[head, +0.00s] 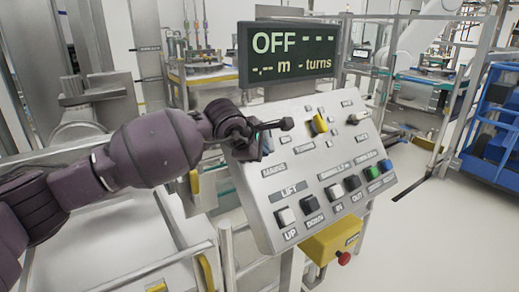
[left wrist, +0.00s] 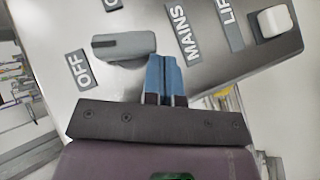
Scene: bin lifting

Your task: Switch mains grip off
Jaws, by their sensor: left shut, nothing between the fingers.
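The mains grip (left wrist: 122,45) is a grey rotary handle on the sloped panel. In the left wrist view it lies roughly crosswise, its dark-marked end toward the OFF label (left wrist: 83,69). My left gripper (left wrist: 163,60) has its blue fingers pressed together, with nothing between them. The fingertips are beside the handle's right end; I cannot tell whether they touch it. In the head view my left gripper (head: 266,146) is at the panel's upper left and hides the mains grip. The display (head: 288,52) reads OFF, with dashes. My right gripper is not in view.
The control panel (head: 300,225) has a yellow knob (head: 319,124), another switch at upper right, and a lower row of LIFT and other buttons. A yellow box with a red button (head: 343,258) hangs below. Metal rails stand at left; a blue cart (head: 490,120) is at right.

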